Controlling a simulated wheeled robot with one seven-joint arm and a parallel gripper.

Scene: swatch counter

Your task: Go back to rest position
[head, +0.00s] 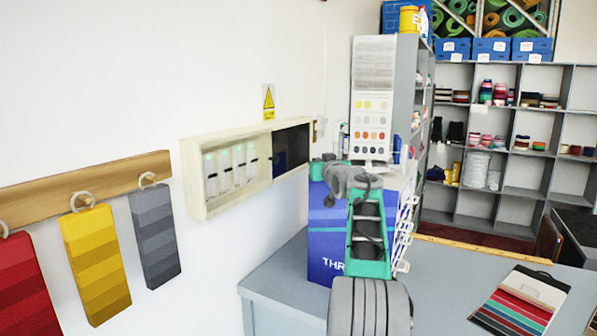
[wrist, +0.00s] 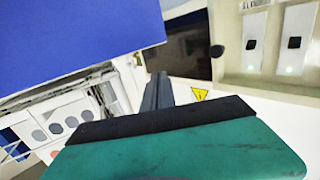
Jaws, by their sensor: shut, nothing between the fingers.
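My gripper (wrist: 158,84) shows in the wrist view as dark fingers beyond a green and black housing. The fingers are together and hold nothing. In the head view my grey and green arm rises from the bottom edge and bends left near the top of a blue box (head: 326,240). The gripper's fingers are hard to make out there. The box also fills the upper left of the wrist view (wrist: 75,35), close to the fingers. I cannot tell whether they touch it.
The blue box stands on a grey counter (head: 275,283). A wall case (head: 197,192) and hanging red, yellow and grey swatches (head: 95,262) are at left. A swatch chart (head: 372,110) stands behind my arm.

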